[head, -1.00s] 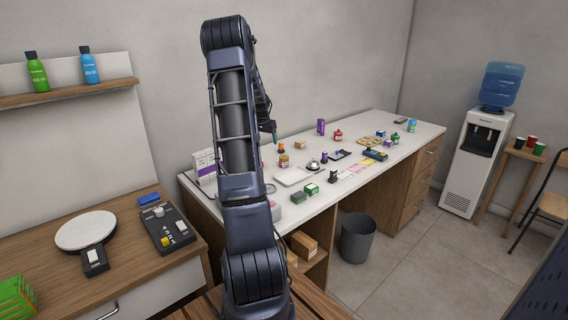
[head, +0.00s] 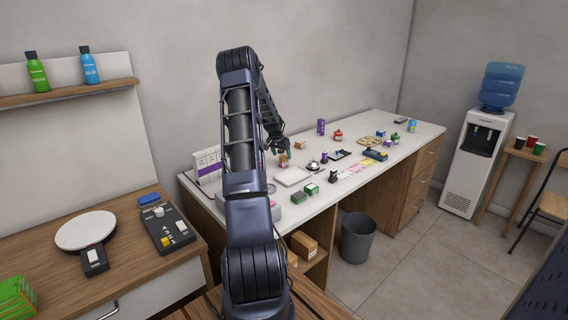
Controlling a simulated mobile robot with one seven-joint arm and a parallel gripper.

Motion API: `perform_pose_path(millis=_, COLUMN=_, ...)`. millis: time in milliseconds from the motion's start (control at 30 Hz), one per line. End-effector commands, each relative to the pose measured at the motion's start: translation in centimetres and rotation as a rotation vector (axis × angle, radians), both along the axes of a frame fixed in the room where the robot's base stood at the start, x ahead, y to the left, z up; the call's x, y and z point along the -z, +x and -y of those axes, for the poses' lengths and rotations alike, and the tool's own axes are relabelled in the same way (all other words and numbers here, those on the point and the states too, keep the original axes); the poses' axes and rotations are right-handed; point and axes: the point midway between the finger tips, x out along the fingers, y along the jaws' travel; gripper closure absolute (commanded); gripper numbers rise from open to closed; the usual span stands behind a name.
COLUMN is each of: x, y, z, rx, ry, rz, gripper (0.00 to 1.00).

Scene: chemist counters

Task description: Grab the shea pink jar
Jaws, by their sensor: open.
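My gripper (head: 280,150) is over the back left part of the long white counter, pointing down with its jaws open. A small brownish-pink jar (head: 284,161) stands on the counter just below and beside the fingers. Its label is too small to read, so I cannot tell for sure that it is the shea pink jar. The fingers look close to the jar, but I cannot tell whether they touch or straddle it. A small orange-and-dark bottle behind it is hidden by my gripper.
The white counter (head: 345,190) holds a white tray (head: 293,177), a bell (head: 313,166), green boxes (head: 311,190), a tan box (head: 300,145) and a purple can (head: 321,127). A white-and-purple box (head: 207,164) stands at the left end. A grey bin (head: 357,238) stands on the floor.

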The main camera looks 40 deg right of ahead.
Motion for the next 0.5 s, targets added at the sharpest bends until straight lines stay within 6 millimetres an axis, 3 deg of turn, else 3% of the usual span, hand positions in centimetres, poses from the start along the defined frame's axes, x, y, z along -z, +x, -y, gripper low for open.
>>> perform_pose_path(millis=500, x=4.9, y=-0.2, z=1.6, rx=0.001, ry=0.0, rz=0.0, gripper=0.27)
